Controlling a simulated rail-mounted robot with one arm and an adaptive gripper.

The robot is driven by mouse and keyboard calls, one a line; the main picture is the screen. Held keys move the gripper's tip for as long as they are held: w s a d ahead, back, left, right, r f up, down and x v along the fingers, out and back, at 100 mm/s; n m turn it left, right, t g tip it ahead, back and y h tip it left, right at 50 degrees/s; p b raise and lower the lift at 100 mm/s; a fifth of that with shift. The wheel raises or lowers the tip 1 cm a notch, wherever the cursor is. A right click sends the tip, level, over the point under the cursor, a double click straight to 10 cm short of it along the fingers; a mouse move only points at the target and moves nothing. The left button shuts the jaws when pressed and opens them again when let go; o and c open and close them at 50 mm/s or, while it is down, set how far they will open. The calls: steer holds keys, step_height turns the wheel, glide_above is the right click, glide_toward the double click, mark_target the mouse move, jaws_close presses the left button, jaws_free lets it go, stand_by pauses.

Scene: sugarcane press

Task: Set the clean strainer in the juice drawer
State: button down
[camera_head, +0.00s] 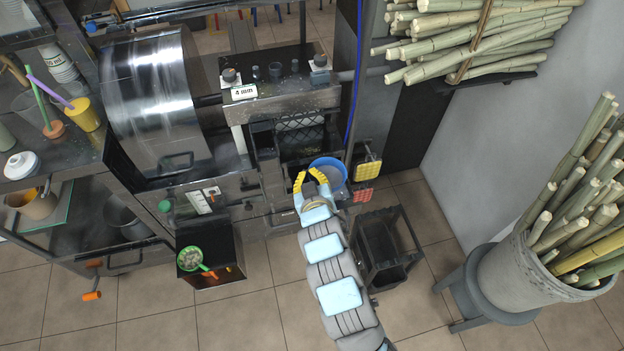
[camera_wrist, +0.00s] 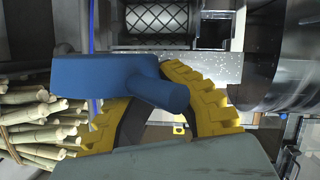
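A blue strainer (camera_head: 328,165) with a round rim and greyish inside is at the tip of my gripper (camera_head: 312,178), in front of the press. In the wrist view its blue body and thick handle (camera_wrist: 110,82) lie across the yellow fingers of my gripper (camera_wrist: 172,100), which appear closed on the handle. The dark bay of the press (camera_head: 300,150) is just behind the blue strainer. I cannot clearly make out the juice drawer.
A yellow-edged square piece (camera_head: 367,171) and a red one (camera_head: 362,195) hang right of the strainer. A black bin (camera_head: 382,255) stands below. The steel drum (camera_head: 155,95) is left. A cane bucket (camera_head: 540,270) stands right. Floor in front is mostly open.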

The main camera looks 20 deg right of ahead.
steer(key=s+f+b+x, duration=0.1)
steer(key=f+b+x, duration=0.2)
steer(key=x, duration=1.3)
steer(key=shift+f+b, duration=0.4)
steer(key=shift+f, duration=0.05)
steer(key=f, duration=0.1)
steer(key=f+b, duration=0.1)
steer(key=f, duration=0.2)
steer(key=shift+w, duration=0.3)
steer(key=shift+r, duration=0.2)
steer(key=shift+w, duration=0.1)
steer(key=shift+f, duration=0.15)
steer(key=c, duration=1.2)
jaws_free()
steer(key=shift+c, duration=0.2)
